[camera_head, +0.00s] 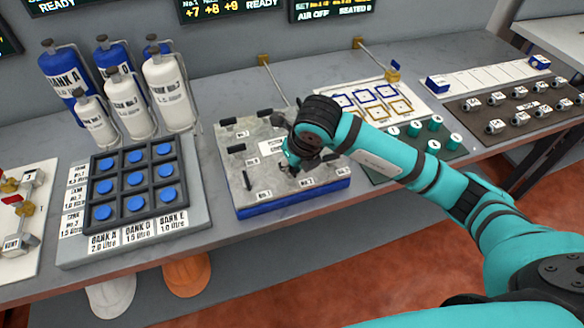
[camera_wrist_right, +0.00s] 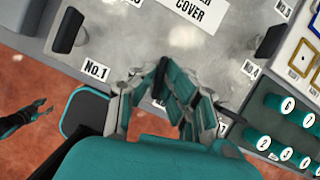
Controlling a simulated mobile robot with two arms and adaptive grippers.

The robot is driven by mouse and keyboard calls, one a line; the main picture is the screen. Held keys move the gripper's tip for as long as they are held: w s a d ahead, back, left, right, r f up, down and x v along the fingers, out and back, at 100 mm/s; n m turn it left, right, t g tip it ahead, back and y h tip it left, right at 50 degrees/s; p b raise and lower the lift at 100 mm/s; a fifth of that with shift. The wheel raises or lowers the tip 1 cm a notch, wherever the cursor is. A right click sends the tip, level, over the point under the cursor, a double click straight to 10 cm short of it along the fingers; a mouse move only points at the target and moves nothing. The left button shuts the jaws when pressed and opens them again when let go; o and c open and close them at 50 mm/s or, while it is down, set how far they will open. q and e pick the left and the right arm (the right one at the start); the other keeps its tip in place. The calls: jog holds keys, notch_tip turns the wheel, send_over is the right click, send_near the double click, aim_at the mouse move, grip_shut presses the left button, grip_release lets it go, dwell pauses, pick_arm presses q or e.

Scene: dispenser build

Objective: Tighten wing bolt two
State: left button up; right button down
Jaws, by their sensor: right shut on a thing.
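The grey cover plate (camera_head: 234,158) lies on a blue base on the bench in the head view, and fills much of the right wrist view (camera_wrist_right: 130,45). My right gripper (camera_head: 294,168) is down at its near middle edge, pointing at the plate; it also shows in the wrist view (camera_wrist_right: 172,85). A black wing bolt (camera_wrist_right: 68,30) stands by the No.1 label, and another (camera_wrist_right: 271,42) near the No.4 label. My left gripper (camera_wrist_right: 40,108) shows small in the wrist view, apart from the bench, fingers spread.
A dark rack of blue buttons (camera_head: 135,180) and several bottles (camera_head: 122,98) stand left of the plate. A green mat with numbered teal pieces (camera_head: 433,146) and a white board with square frames (camera_head: 345,95) lie to the right. Bench front edge is close.

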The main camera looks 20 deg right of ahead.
jog(key=shift+s+f+m+h+b, duration=0.2)
jog(key=shift+m+h+b, duration=0.35)
jog(key=shift+m, duration=0.55)
jog(key=c, duration=1.4)
grip_release()
jog(key=shift+w+r, duration=0.1)
jog(key=shift+w, duration=0.1)
jog(key=v, duration=1.2)
jog(key=shift+a, duration=0.15)
